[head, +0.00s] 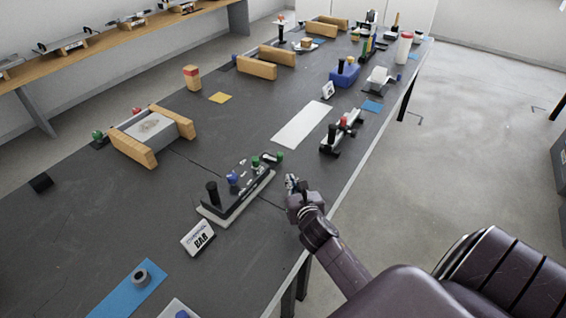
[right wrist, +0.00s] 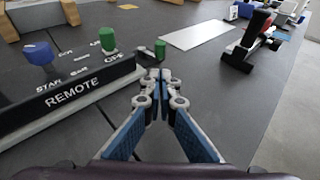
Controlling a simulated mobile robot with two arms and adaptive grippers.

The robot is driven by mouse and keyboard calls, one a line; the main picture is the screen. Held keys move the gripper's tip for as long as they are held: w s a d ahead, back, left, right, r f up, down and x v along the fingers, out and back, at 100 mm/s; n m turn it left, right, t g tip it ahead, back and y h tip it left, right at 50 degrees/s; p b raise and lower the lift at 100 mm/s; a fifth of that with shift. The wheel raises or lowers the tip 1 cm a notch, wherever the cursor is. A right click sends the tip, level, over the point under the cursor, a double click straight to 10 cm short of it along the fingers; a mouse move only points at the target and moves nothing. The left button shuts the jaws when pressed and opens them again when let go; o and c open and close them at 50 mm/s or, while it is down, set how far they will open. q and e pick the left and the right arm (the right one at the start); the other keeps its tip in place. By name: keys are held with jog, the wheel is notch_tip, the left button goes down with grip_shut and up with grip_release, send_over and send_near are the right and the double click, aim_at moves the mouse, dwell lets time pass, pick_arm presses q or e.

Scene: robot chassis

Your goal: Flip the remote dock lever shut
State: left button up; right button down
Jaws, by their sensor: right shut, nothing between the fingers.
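The remote dock (head: 238,203) is a long black block on a pale base, on the dark table. Its front face reads REMOTE in the right wrist view (right wrist: 75,92). A blue knob (head: 232,178) and a green knob (head: 255,161) stand on top; a second green knob (head: 280,155) is at its far end, also in the right wrist view (right wrist: 160,49). A black upright handle (head: 212,192) is at the near end. Which part is the lever I cannot tell. My right gripper (head: 291,181) is shut and empty, just right of the dock's far end. My left gripper is out of view.
A white BAR sign (head: 198,238) stands in front of the dock. A black device with a red part (head: 341,134) lies beyond my right gripper, beside a white strip (head: 303,125). A blue mat (head: 128,291) with a grey ring is at the near left. The table's right edge is close.

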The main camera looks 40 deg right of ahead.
send_near(281, 158)
jog(key=x, duration=0.5)
jog(key=shift+w+f, duration=0.15)
jog(key=shift+f, duration=0.15)
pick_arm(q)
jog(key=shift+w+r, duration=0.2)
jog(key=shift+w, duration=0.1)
pick_arm(e)
jog(key=shift+w+d, duration=0.25)
jog(key=shift+w, duration=0.4)
